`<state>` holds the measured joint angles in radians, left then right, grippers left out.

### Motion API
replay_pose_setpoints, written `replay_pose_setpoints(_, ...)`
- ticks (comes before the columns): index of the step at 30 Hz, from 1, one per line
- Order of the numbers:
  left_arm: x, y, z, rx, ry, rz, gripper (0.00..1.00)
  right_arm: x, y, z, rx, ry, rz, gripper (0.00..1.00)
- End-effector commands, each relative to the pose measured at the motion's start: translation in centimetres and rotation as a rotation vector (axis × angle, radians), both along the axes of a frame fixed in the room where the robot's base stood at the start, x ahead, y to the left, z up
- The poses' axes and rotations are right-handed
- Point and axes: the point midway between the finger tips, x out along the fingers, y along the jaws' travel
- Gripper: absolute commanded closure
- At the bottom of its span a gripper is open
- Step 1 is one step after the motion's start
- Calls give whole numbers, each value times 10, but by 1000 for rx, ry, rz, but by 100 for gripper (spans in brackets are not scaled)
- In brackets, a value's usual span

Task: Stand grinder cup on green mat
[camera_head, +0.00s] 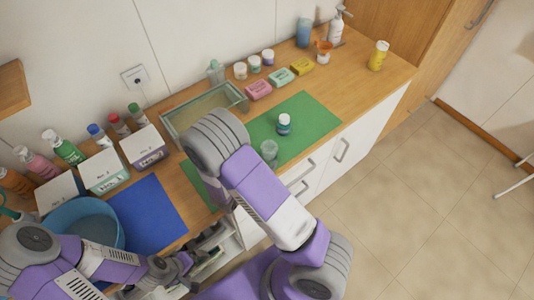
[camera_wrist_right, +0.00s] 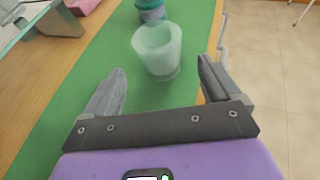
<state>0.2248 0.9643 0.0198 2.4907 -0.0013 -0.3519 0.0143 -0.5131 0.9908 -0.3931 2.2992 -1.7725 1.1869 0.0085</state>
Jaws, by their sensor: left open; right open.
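The grinder cup appears to be the clear, translucent cup (camera_head: 270,150), upright on the green mat (camera_head: 310,115) near its front edge. In the right wrist view the cup (camera_wrist_right: 157,50) is ahead of my right gripper (camera_wrist_right: 160,67), whose open fingers lie to either side with nothing gripped. Whether the fingertips reach around it is unclear. My right gripper is hidden behind my arm in the head view. My left gripper (camera_head: 213,243) is open and empty near the counter's front edge.
A glass tray (camera_head: 243,102) lies left of the mat's back part. Pink (camera_head: 259,90), mint and yellow blocks line the back. The blue mat (camera_head: 147,222), blue bowl (camera_head: 74,209), white boxes (camera_head: 104,173) and several bottles fill the left. The mat's right end is clear.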

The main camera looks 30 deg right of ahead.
Motion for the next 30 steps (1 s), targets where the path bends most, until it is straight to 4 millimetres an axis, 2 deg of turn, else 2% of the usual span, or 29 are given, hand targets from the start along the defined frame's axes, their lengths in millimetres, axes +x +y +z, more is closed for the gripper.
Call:
replay_pose_setpoints(3,0,0,0,0,0,0,6,-9,20,9,0,0,3,10)
replay_pose_setpoints(9,0,0,0,0,0,0,6,-19,38,18,0,0,1,10)
replay_pose_setpoints(30,0,0,2,0,0,0,6,-24,43,18,19,16,-12,10)
